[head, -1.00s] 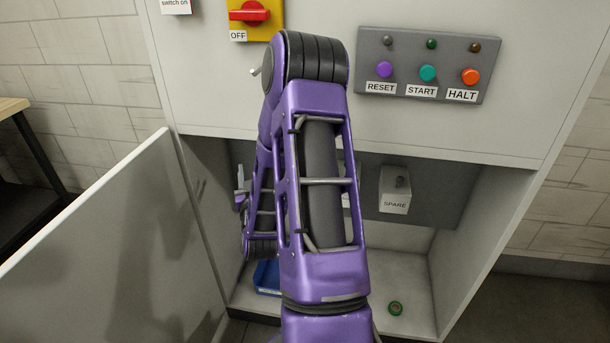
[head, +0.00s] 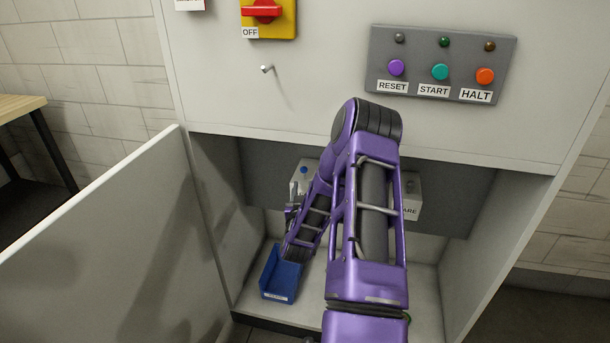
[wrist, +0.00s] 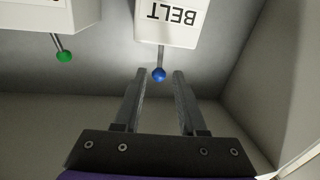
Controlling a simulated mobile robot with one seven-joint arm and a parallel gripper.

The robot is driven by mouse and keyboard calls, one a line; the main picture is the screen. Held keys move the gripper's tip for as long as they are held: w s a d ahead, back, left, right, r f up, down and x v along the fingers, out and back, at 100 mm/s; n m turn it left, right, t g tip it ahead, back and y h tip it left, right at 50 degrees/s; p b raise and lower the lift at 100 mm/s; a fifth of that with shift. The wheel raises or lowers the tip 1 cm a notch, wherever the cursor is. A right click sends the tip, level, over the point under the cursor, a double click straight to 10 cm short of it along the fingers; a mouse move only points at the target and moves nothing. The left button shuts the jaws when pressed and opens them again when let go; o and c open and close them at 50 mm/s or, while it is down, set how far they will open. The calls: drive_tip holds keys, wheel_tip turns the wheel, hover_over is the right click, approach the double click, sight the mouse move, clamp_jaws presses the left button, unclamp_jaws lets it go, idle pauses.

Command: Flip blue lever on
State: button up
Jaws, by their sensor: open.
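The blue lever is a thin metal stem with a blue ball (wrist: 159,75) on its end. It sticks out of a white box labelled BELT (wrist: 172,18), whose label reads upside down in the wrist view. The blue ball also shows in the head view (head: 304,170), inside the lower recess. My gripper (wrist: 160,73) is open and empty. In the wrist view the ball appears between the two fingertips, with a gap on each side. I cannot tell how deep it is between them. In the head view my gripper (head: 292,208) is partly hidden by my arm.
A green-tipped lever (wrist: 64,57) hangs from a neighbouring white box (wrist: 45,12). The SPARE box (head: 413,207) is partly behind my arm. A blue bin (head: 281,275) stands on the recess floor. An open door panel (head: 110,245) is at left; a button panel (head: 440,66) is above.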

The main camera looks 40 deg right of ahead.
sight(305, 174)
drive_tip(key=x, duration=0.7)
drive_tip(key=shift+w+d, duration=0.25)
drive_tip(key=shift+c, duration=0.3)
clamp_jaws()
